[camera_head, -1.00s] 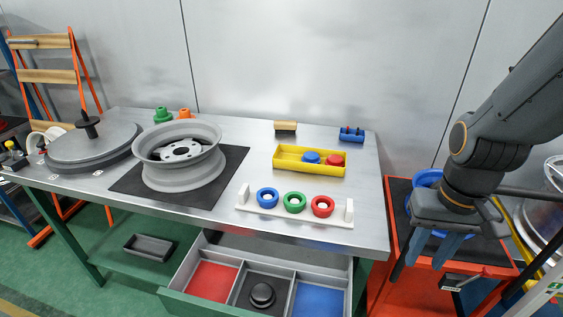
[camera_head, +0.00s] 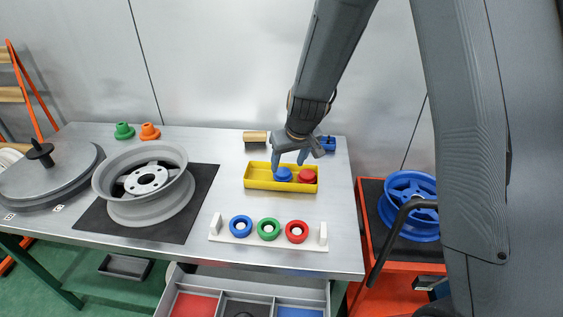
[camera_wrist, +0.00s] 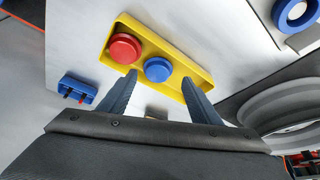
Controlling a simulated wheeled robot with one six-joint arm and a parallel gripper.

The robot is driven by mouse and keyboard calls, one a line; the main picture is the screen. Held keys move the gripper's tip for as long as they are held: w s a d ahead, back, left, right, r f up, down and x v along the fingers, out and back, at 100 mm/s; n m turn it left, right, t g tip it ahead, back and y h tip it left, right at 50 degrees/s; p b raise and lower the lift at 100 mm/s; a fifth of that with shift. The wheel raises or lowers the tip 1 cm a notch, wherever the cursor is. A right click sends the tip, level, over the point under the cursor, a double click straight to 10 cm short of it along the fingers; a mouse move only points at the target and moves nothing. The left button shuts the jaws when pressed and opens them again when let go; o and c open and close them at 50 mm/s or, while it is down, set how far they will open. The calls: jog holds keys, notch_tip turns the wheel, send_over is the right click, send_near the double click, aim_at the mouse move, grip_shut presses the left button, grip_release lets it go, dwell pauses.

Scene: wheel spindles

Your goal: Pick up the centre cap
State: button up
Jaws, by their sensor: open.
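A blue cap (camera_head: 283,175) and a red cap (camera_head: 307,176) sit side by side in the yellow tray (camera_head: 254,182) on the bench. I cannot tell from their looks which is the centre cap. My gripper (camera_head: 289,166) is open over the tray, above the blue cap. In the wrist view, the blue cap (camera_wrist: 158,69) shows between and just beyond my fingertips (camera_wrist: 160,80), with nothing held. The red cap (camera_wrist: 124,48) lies beside the left finger. How much height separates the fingertips from the blue cap is hard to tell.
A white rack (camera_head: 215,228) with blue, green and red rings stands at the bench front. A wheel rim (camera_head: 140,205) on a black mat lies left. A wooden-topped block (camera_head: 255,137) and a blue holder (camera_head: 328,143) stand behind the tray. A drawer (camera_head: 180,285) is open below.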

aim_at(284, 172)
jog(key=shift+w+a+f, duration=0.15)
jog(key=shift+w+f, duration=0.25)
jog(key=shift+f, duration=0.15)
jog(key=shift+w+a+f, duration=0.15)
jog(key=shift+w+f, duration=0.25)
jog(key=shift+f, duration=0.15)
jog(key=shift+w+b+x, duration=0.2)
jog(key=shift+b+x, duration=0.3)
jog(key=shift+x, duration=2.25)
jog(key=shift+d+r, duration=0.1)
jog(key=shift+d, duration=0.1)
jog(key=c, duration=0.7)
